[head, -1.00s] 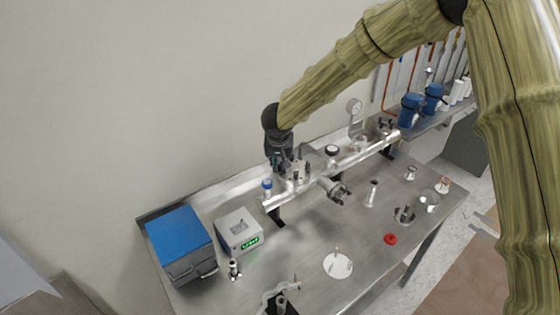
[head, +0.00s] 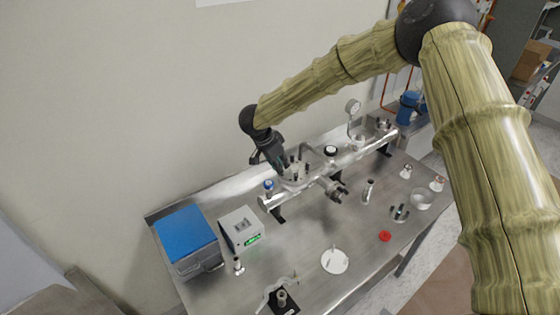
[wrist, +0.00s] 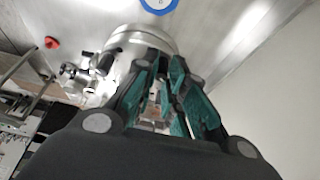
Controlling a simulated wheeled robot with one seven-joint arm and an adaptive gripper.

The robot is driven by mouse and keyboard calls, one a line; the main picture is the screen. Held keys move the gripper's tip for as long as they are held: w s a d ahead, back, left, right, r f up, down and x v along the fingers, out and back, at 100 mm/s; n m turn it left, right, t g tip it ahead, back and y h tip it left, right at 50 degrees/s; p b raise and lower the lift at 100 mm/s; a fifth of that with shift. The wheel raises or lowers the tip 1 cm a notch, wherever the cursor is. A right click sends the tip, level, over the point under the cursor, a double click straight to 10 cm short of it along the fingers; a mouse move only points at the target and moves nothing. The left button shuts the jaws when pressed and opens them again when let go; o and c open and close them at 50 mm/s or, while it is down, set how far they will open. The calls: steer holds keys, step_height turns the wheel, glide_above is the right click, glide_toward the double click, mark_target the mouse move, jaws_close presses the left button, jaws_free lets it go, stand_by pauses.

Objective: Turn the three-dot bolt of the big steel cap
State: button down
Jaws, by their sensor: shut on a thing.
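The big steel cap (head: 294,177) sits on the left part of the steel pipe assembly, with several dark bolts standing around its rim. Its round steel side also shows in the wrist view (wrist: 140,42). My gripper (head: 281,170) comes down on the cap from the upper left, tilted. In the wrist view the green-padded fingers (wrist: 170,95) are close together over the cap's edge, shut on what looks like a bolt. The held bolt is mostly hidden by the fingers. Its dot marks are too small to see.
A blue box (head: 187,240) and a grey device with a green display (head: 240,230) stand at the left. A white disc (head: 335,261) and a red ring (head: 385,236) lie on the steel bench (head: 305,240).

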steer(key=m+g, duration=0.1)
steer(key=m, duration=0.2)
steer(key=shift+w+m, duration=0.1)
steer(key=shift+m, duration=0.3)
steer(key=m+g, duration=0.1)
steer(key=m, duration=0.2)
steer(key=shift+g+h, duration=0.3)
steer(key=shift+g, duration=0.1)
steer(key=m+g+b, duration=0.1)
steer(key=m, duration=0.3)
steer(key=shift+w, duration=0.15)
steer(key=shift+m+g+b, duration=0.45)
steer(key=shift+m+g, duration=0.35)
steer(key=shift+m, duration=0.7)
steer(key=shift+y, duration=0.4)
steer(key=c, duration=1.7)
jaws_free()
steer(key=shift+c, duration=0.2)
steer(key=shift+r, duration=0.1)
steer(key=v, duration=1.2)
